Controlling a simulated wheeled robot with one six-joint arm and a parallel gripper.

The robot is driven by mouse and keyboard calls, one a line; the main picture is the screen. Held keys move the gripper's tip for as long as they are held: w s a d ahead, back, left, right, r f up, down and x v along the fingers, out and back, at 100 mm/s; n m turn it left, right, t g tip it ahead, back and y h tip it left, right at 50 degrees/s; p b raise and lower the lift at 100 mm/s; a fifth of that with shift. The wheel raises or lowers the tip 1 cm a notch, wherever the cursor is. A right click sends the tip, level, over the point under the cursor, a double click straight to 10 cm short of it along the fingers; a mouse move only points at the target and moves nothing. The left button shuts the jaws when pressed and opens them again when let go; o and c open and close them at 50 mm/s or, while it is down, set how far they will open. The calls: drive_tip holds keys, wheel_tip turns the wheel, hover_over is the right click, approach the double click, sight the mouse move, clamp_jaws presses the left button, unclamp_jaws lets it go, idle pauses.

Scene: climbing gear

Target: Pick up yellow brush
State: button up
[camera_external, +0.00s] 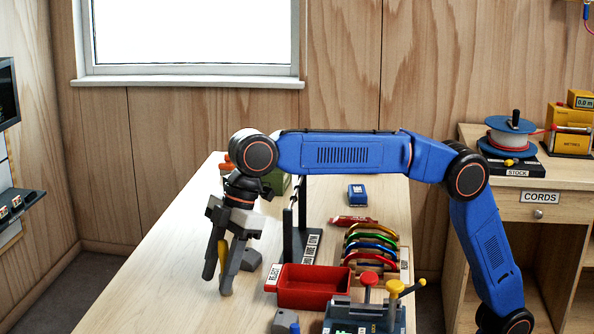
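My gripper (220,279) points down over the left part of the wooden table. Its two dark grey fingers stand apart. A narrow yellow thing, likely the yellow brush (222,254), shows in the gap between them. Most of it is hidden by the fingers, so I cannot tell whether they grip it or only stand around it. A grey block (250,260) lies just right of the fingers.
A red tray (312,295) stands right of the gripper, with a dark upright stand (300,235) behind it. Several coloured curved pieces (371,244) sit in a rack farther right. A blue box (357,195) lies at the back. The table's front left is clear.

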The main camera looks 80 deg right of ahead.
drive_tip(key=shift+c, duration=0.6)
clamp_jaws()
drive_tip(key=shift+r, duration=0.1)
